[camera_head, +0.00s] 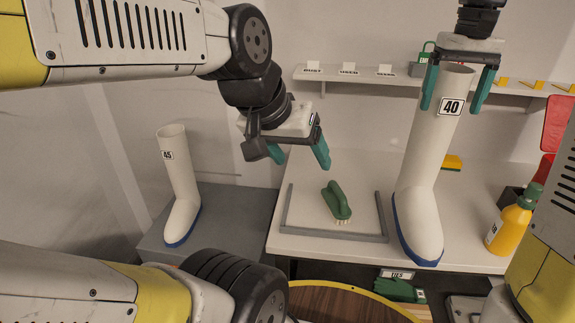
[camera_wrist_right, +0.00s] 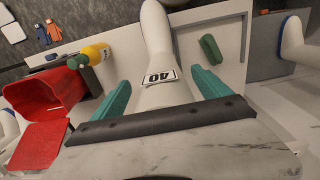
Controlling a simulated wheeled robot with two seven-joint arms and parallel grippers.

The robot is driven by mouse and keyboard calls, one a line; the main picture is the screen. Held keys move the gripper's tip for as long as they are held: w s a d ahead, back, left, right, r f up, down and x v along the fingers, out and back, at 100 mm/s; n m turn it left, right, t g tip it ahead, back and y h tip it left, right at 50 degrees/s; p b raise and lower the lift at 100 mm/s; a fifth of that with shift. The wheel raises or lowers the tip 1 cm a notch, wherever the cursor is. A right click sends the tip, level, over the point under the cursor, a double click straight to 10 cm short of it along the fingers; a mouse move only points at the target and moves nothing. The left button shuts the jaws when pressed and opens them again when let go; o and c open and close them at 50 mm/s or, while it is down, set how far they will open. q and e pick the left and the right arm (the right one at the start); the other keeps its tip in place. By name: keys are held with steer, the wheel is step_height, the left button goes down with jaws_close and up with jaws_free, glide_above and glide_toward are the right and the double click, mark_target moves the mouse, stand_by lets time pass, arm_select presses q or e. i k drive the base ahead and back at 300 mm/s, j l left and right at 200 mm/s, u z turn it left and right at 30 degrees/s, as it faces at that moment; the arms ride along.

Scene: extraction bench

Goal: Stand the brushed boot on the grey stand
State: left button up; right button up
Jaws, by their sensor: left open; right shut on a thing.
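A tall white boot (camera_head: 425,160) with a blue sole and a "40" label stands upright at the right of the head view. My right gripper (camera_head: 456,88) is shut on the top of its shaft, one teal finger on each side. The wrist view also shows the boot's shaft (camera_wrist_right: 158,50) between the fingers. I cannot tell whether its sole touches the bench. The grey stand (camera_head: 235,215) is at the left, with another white boot (camera_head: 181,185), labelled "45", upright on it. My left gripper (camera_head: 300,155) is open and empty above the bench.
A green brush (camera_head: 337,201) lies inside a grey frame (camera_head: 345,236) on the white bench. A yellow bottle (camera_head: 510,227) stands at the right, near a red bin (camera_wrist_right: 50,97). A labelled shelf (camera_head: 350,76) runs along the back wall. The stand has free room right of boot "45".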

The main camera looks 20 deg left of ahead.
mark_target(237, 228)
steer(key=k, duration=1)
